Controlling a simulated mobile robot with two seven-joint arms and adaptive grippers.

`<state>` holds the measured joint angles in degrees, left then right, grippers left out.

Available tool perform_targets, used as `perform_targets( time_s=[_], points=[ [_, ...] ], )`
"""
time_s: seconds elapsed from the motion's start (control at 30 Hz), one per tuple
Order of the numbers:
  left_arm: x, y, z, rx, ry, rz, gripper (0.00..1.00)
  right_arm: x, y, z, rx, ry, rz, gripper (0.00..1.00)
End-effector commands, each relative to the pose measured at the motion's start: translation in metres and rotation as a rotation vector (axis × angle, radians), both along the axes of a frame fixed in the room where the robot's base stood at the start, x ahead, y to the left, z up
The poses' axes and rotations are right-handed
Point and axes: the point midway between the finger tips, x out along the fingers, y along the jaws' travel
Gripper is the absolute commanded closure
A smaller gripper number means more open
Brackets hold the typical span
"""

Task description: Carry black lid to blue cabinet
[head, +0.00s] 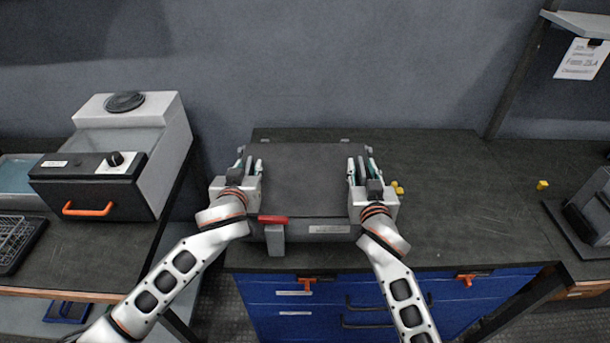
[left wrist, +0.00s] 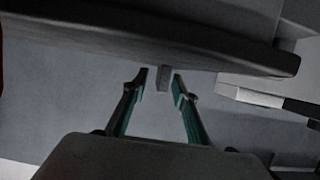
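The black lid (head: 305,170) is a flat dark panel lying level on a grey case, on the worktop above the blue cabinet (head: 350,304). My left gripper (head: 249,165) is at the lid's left side, and my right gripper (head: 362,166) is at its right side. In the left wrist view, my left gripper (left wrist: 160,82) has its fingers apart, with a small grey tab (left wrist: 163,78) between or just beyond the tips. The lid's dark edge (left wrist: 150,40) fills the top there. My right gripper's fingers look apart; whether they touch the lid is unclear.
A red latch (head: 273,219) is on the case's front. Small yellow pieces (head: 398,188) lie right of my right gripper, with another (head: 543,185) further right. A white and black device (head: 125,150) stands on the left bench. The worktop right of the case is mostly clear.

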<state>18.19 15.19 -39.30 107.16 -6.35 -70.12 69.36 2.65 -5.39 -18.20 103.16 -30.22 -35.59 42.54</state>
Motion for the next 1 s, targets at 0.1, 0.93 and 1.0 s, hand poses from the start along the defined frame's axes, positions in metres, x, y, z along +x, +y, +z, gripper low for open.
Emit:
perform_targets(
  time_s=[0.1, 0.93, 1.0],
  points=[
    [0.0051, 0.0003, -0.0014, 0.000, -0.001, 0.000, 0.72, 0.0051, -0.0002, -0.0009, 0.000, 0.000, 0.000, 0.72],
    [0.0059, 0.0004, 0.0006, 0.000, -0.003, 0.000, 1.00, 0.0058, 0.0000, 0.0014, 0.001, -0.001, 0.000, 1.00],
    [0.0059, 0.0004, 0.0031, 0.000, -0.003, 0.000, 1.00, 0.0058, 0.0000, 0.0037, 0.001, -0.002, 0.000, 1.00]
  ],
)
